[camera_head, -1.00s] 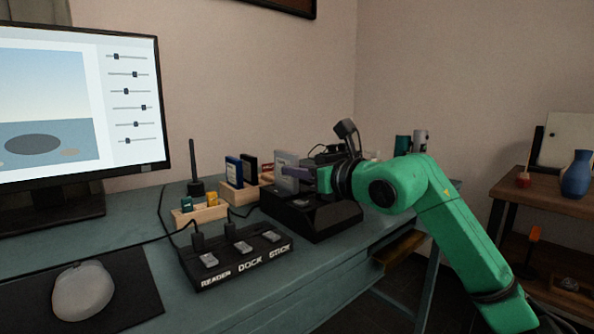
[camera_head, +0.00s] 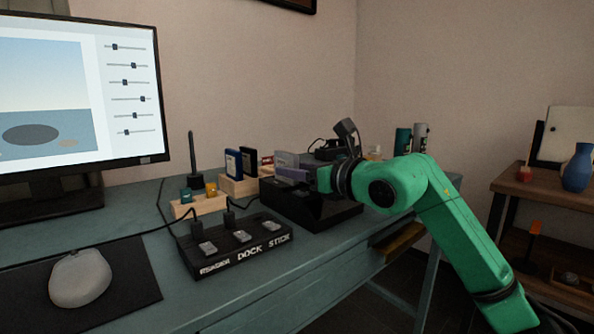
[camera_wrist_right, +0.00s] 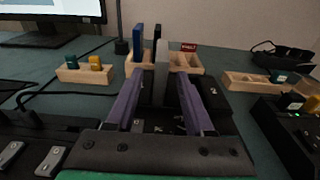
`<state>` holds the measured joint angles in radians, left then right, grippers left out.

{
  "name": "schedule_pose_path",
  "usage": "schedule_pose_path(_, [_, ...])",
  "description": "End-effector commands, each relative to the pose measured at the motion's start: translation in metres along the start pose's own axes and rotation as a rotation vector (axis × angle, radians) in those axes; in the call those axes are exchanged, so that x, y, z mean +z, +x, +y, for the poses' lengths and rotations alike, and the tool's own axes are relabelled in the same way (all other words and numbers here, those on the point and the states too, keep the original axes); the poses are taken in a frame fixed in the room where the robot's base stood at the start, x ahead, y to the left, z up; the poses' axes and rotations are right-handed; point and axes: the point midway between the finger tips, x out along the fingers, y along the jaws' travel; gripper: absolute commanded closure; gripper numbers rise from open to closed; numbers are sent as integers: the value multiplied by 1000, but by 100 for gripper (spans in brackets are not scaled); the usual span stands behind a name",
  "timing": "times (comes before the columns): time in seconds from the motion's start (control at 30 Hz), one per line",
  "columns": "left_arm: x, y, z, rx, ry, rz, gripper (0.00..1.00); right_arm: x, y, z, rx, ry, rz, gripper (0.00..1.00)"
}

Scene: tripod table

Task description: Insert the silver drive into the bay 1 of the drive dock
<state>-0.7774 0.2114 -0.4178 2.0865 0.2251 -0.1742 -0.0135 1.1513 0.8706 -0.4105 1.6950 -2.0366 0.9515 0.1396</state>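The silver drive (camera_head: 286,159) stands upright at the black drive dock (camera_head: 318,212); in the right wrist view its narrow edge (camera_wrist_right: 161,82) shows between my fingers. My right gripper (camera_head: 300,174) is level over the dock, its purple fingers on either side of the drive. In the wrist view the gripper (camera_wrist_right: 160,100) is open, with a gap on both sides of the drive. The fingers hide the drive's lower part in the head view, so I cannot tell how deep it sits. A "2" label shows on the dock to the right of the drive. My left gripper is out of view.
A wooden rack (camera_head: 240,186) with a blue drive (camera_head: 233,163) and a dark one stands behind. A small wooden block (camera_head: 198,206), a black hub (camera_head: 236,247) with cables, a mouse (camera_head: 80,279) and a monitor (camera_head: 75,95) stand to the left.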

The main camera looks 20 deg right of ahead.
Motion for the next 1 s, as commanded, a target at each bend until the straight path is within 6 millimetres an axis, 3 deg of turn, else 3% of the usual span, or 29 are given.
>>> schedule_pose_path(0.33, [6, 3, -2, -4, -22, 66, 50, -1, 0, 0, 0, 0, 1, 47])
schedule_pose_path(0.57, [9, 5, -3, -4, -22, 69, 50, -3, -65, -1, -6, -6, 4, 47])
schedule_pose_path(0.73, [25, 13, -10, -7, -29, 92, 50, -8, -116, -1, -8, -6, 5, 47])
schedule_pose_path(1.0, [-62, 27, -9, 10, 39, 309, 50, -2, -131, -1, -2, 1, 0, 47])
